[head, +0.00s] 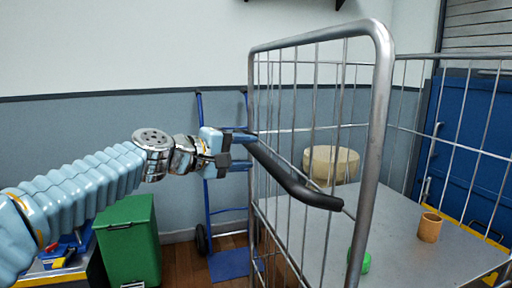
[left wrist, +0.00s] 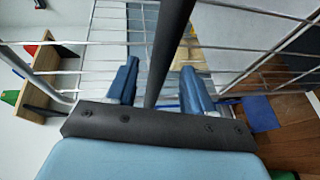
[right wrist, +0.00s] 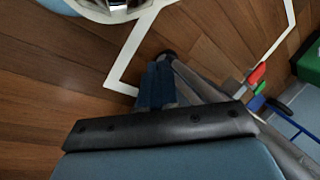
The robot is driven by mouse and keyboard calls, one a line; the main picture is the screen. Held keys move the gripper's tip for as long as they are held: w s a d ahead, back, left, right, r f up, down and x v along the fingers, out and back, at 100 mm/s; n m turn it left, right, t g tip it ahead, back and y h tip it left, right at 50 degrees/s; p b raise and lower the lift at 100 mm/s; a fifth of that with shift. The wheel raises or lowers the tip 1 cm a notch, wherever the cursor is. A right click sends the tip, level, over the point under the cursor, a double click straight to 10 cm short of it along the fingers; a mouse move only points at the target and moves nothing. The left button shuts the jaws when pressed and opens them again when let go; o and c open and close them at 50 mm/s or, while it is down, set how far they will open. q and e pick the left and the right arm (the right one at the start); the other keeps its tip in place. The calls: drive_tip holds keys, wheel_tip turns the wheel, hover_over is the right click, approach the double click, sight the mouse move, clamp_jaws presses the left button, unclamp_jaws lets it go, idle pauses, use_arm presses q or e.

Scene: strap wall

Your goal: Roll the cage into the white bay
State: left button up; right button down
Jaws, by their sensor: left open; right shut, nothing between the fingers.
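The cage (head: 378,130) is a grey tubular frame with wire mesh sides, close in front on the right of the head view. A black handle (head: 290,178) slants across its near side. My left gripper (head: 240,150) is at the handle's far upper end. In the left wrist view its two blue fingers (left wrist: 160,72) are apart, with the black bar running between them; I cannot tell whether they touch it. My right gripper (right wrist: 155,85) is shut and empty, over the wooden floor. White floor lines (right wrist: 131,45) show beyond it, perhaps the bay's outline; the whole bay is not visible.
On the cage's grey deck are a round beige block (head: 331,163), an orange-brown cup (head: 429,229) and a green item (head: 365,262). A green bin (head: 128,240) and a blue hand truck (head: 229,222) stand at the left. A blue door-like panel (head: 465,145) is at right.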

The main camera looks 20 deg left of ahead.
sight(252, 152)
use_arm(q)
drive_tip(key=shift+p+x, duration=0.3)
drive_tip(key=shift+x, duration=1.6)
clamp_jaws()
